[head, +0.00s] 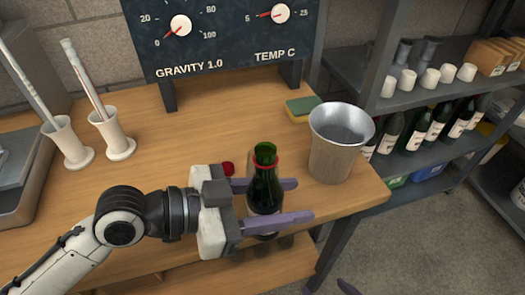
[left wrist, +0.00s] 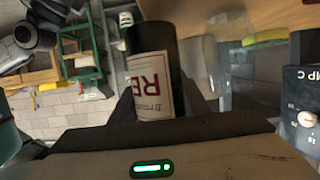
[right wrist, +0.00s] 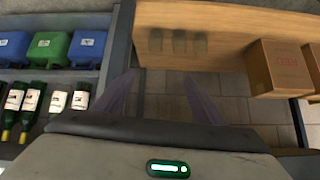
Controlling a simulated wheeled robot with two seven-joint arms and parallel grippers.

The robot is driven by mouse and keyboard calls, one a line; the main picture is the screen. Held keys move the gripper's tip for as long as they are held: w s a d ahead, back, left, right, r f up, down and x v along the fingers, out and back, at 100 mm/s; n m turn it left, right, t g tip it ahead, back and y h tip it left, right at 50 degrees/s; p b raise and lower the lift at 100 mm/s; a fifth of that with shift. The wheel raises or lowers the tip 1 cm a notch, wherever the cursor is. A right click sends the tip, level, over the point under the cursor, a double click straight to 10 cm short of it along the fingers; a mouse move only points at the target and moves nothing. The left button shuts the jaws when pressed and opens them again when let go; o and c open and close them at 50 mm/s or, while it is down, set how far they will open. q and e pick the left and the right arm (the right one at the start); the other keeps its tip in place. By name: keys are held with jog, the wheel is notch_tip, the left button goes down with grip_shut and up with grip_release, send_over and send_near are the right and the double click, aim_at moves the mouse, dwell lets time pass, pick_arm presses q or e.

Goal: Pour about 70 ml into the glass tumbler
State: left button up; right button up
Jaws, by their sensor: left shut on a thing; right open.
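A dark green bottle (head: 264,190) with a red ring on its neck and a pale label stands about upright, its mouth uncapped. My left gripper (head: 296,200) is shut around its body; the bottle and its label also show in the left wrist view (left wrist: 152,82). Whether its base touches the table is unclear. The tumbler (head: 338,150), greyish and wide-mouthed, stands upright to the right of the bottle, apart from it. It looks empty. A see-through shape (left wrist: 212,65) beside the bottle in the left wrist view seems to be it. My right gripper (right wrist: 160,100) is open and empty.
A red cap (head: 227,168) lies behind the left gripper. A sponge (head: 302,108) lies behind the tumbler, near the gauge panel (head: 220,50). Two white holders (head: 115,140) with rods stand at left. Shelves with bottles (head: 437,125) stand beyond the table's right edge.

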aim_at(265, 196)
pick_arm(q)
jog(key=shift+r, duration=0.15)
pick_arm(e)
jog(key=shift+s+r, duration=0.1)
jog(key=shift+s, duration=0.05)
pick_arm(q)
jog(key=p, duration=0.1)
jog(key=n+g+p, duration=0.1)
jog(key=shift+s+r+n+p, duration=0.2)
jog(key=shift+s+n+p, duration=0.1)
jog(key=shift+p, duration=0.1)
jog(key=shift+s+d+r+n+g+h+p, duration=0.1)
jog(key=shift+s+n+g+p, duration=0.6)
jog(key=shift+n+g+p, duration=0.6)
jog(key=shift+s+d+r+n+g+h+p, duration=0.15)
jog(key=shift+s+n+g+p, duration=0.65)
jog(key=shift+n+p, duration=0.85)
jog(key=shift+s+a+r+n+g+h+p, duration=0.1)
jog(key=shift+s+n+g+p, duration=0.5)
jog(key=shift+n+g+p, duration=0.7)
pick_arm(e)
notch_tip(265, 196, up, 8)
jog(key=s+d, duration=0.1)
jog(key=shift+d, duration=0.35)
pick_arm(q)
jog(key=shift+r+n+p, duration=0.75)
jog(key=shift+p, duration=0.3)
pick_arm(e)
jog(key=shift+r, duration=0.9)
